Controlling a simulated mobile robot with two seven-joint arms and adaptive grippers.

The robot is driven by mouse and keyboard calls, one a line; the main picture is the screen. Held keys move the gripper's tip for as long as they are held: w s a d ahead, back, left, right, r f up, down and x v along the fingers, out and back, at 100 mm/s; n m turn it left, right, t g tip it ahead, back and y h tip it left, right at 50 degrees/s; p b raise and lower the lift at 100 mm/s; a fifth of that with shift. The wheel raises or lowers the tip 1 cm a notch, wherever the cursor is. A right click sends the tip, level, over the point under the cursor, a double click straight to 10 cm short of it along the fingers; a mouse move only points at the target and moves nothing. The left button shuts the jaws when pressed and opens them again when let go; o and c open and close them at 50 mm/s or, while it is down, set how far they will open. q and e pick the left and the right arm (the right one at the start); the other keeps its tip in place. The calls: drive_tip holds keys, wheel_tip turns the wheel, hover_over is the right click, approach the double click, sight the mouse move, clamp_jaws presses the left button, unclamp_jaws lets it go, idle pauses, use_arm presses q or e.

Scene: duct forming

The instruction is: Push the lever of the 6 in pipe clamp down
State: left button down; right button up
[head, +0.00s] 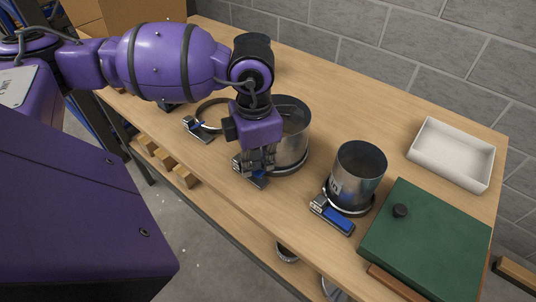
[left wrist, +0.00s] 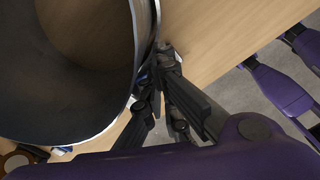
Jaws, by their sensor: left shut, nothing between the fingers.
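A wide metal pipe (head: 291,130) stands upright on the workbench with a clamp band around its base. The clamp's lever (head: 257,184) shows partly under my left gripper (head: 256,170). The gripper is shut and empty, pointing down beside the pipe's near left side. The left wrist view shows the fingers (left wrist: 162,75) close against the pipe's wall (left wrist: 60,105); contact cannot be told. A narrower pipe (head: 358,172) stands to the right, with its own clamp and blue lever (head: 338,220). Size markings are not readable, so I cannot tell which clamp is 6 in. My right gripper is not seen.
A loose clamp ring (head: 205,118) lies left of the wide pipe. A green board (head: 430,245) with a black knob lies at the right front, and a white tray (head: 452,153) behind it. Wooden blocks (head: 165,160) sit below the bench's front edge.

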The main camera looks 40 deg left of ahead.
use_arm(q)
drive_tip(key=shift+f+b, duration=0.35)
drive_tip(key=shift+f, duration=0.35)
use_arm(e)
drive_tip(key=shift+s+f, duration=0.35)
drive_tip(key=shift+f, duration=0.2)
use_arm(q)
drive_tip(key=shift+r, duration=0.1)
drive_tip(key=shift+r+p, duration=1.9)
drive_tip(key=shift+r, duration=2.1)
drive_tip(key=shift+f, duration=0.1)
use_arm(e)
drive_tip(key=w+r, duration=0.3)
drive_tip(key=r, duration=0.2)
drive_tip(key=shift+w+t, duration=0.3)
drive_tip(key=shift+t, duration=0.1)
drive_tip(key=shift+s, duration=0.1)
